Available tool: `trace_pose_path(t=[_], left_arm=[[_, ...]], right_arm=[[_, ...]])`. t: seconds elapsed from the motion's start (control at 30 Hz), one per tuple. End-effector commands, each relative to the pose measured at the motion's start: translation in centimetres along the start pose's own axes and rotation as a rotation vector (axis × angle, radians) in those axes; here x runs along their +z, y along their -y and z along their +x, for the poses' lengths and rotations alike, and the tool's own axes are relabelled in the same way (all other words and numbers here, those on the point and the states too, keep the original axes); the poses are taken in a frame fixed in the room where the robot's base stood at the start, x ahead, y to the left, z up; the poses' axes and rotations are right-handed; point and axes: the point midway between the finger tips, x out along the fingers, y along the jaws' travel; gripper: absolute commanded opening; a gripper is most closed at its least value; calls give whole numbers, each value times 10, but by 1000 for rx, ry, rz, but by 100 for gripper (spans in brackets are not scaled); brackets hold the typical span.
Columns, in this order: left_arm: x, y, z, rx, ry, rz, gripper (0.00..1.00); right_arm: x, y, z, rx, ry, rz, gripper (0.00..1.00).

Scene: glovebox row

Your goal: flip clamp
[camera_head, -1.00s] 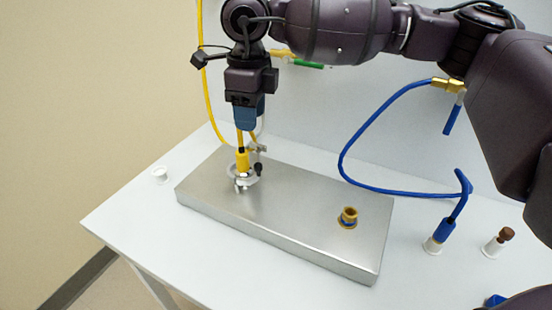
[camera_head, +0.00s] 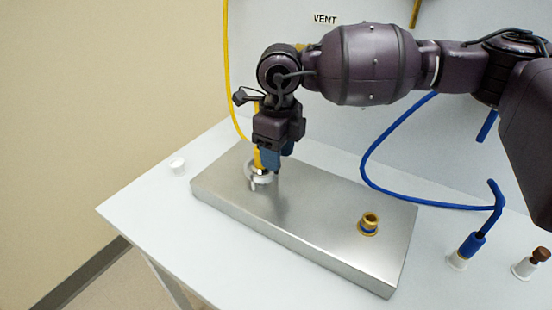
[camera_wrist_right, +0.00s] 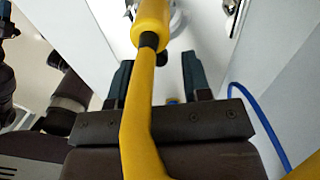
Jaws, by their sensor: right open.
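The clamp (camera_head: 256,177) is a pale metal ring with a small lever, around the foot of the yellow hose fitting on the steel block (camera_head: 310,215). My right gripper (camera_head: 269,170) points down just beside it, with blue fingers that hide part of the clamp and fitting. In the right wrist view the fingers are apart, and the yellow hose (camera_wrist_right: 140,110) crosses in front of them. Part of the clamp ring (camera_wrist_right: 178,22) shows beyond. My left gripper is out of view.
A brass port (camera_head: 369,222) stands at the block's right end. The front table is clear.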

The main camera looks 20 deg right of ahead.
Motion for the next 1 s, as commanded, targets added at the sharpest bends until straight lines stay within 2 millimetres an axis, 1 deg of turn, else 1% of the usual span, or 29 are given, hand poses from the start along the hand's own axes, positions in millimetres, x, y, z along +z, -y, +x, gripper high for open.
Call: trace_pose_path(t=[0.03,0.2,0.5,0.57,0.8,1.0], left_arm=[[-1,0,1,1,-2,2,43],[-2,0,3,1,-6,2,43],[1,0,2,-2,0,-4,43],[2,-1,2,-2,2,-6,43],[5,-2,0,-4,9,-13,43],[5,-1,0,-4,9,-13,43]], right_arm=[[0,0,7,2,-3,-1,44],[0,0,16,0,-1,-1,44],[0,0,16,-1,1,-1,44],[0,0,16,-1,1,-1,36],[0,0,16,-1,0,-1,0],[1,1,16,-1,-1,-30,0]])
